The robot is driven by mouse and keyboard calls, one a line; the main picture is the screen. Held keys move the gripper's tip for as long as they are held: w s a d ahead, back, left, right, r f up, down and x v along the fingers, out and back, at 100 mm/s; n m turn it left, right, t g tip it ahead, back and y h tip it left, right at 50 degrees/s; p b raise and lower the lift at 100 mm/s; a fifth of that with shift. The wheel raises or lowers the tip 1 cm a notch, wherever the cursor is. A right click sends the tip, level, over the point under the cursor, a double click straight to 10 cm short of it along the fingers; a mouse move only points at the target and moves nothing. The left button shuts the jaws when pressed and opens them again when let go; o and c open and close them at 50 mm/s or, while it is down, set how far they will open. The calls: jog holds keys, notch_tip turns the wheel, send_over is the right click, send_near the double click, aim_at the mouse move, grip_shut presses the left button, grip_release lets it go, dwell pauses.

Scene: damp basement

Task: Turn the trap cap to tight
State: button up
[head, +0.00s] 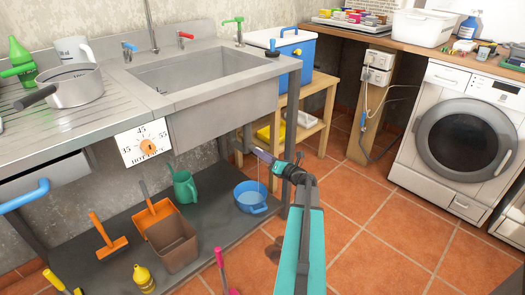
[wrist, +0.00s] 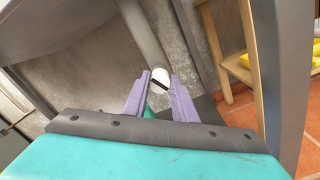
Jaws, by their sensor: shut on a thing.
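My gripper (head: 258,152) reaches under the sink (head: 205,75). In the wrist view its two purple fingers (wrist: 161,85) are closed on the trap cap (wrist: 161,76), a white round piece with a dark bar across its face. The bar lies slanted, lower at the right. A grey pipe (wrist: 139,35) runs down to the cap. In the head view the gripper hides the cap. A white dial plate (head: 143,143) with numbers and an orange centre hangs at the sink's front left; its small lettering is hard to read.
A blue basin (head: 251,197) stands on the dark lower shelf (head: 205,222), below my gripper. A grey table leg (wrist: 288,75) stands close at the right in the wrist view. A wooden shelf stand (head: 312,122) is beyond it. The tiled floor at the right is clear.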

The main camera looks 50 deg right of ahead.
jog(key=shift+m+p, duration=2.15)
jog(key=shift+m, duration=0.65)
jog(key=o, duration=1)
jog(key=shift+o, duration=0.2)
jog(key=s+a+p, duration=0.1)
jog(key=s, duration=1.2)
jog(key=shift+s, duration=0.4)
